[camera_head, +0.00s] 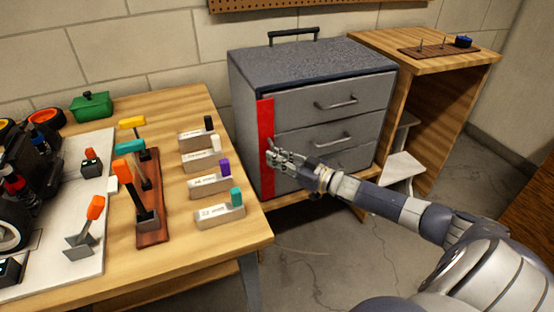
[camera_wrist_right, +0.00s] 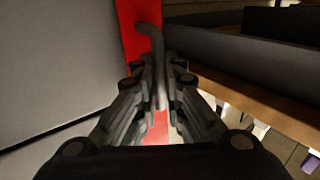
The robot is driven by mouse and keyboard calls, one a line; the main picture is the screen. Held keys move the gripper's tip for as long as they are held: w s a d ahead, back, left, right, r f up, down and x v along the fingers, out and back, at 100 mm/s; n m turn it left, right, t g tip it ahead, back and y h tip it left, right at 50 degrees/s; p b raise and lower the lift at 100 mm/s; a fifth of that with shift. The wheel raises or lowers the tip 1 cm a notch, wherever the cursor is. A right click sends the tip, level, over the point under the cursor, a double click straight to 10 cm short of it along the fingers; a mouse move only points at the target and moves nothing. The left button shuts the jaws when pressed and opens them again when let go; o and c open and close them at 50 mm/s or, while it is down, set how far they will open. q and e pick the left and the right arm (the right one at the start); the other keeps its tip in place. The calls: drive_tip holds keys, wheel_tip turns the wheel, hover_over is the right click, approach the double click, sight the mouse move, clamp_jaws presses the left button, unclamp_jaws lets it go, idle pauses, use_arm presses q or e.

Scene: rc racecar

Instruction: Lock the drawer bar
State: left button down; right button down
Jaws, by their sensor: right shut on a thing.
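The grey drawer cabinet (camera_head: 315,62) stands behind the gap beside the workbench, with three drawers showing handles. The red drawer bar (camera_head: 266,130) stands upright along the cabinet's left front edge. It also shows in the right wrist view (camera_wrist_right: 133,14), with a dark bent handle (camera_wrist_right: 150,30) on it. My right gripper (camera_head: 274,160) is at the bar, and its fingers are closed around the handle, which runs down between them in the wrist view (camera_wrist_right: 160,108). The gripper hides part of the bar's lower half. My left gripper is not in view.
A wooden workbench (camera_head: 205,110) at left carries labelled blocks, tools on a brown rack (camera_head: 152,226), a green box (camera_head: 91,106) and an RC car. A wooden stand (camera_head: 470,66) is right of the cabinet. The floor (camera_head: 310,255) in front is mostly clear.

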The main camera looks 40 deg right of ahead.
drive_tip(key=c, duration=1.7)
unclamp_jaws()
drive_tip(key=shift+v, duration=5.95)
drive_tip(key=shift+d, duration=0.1)
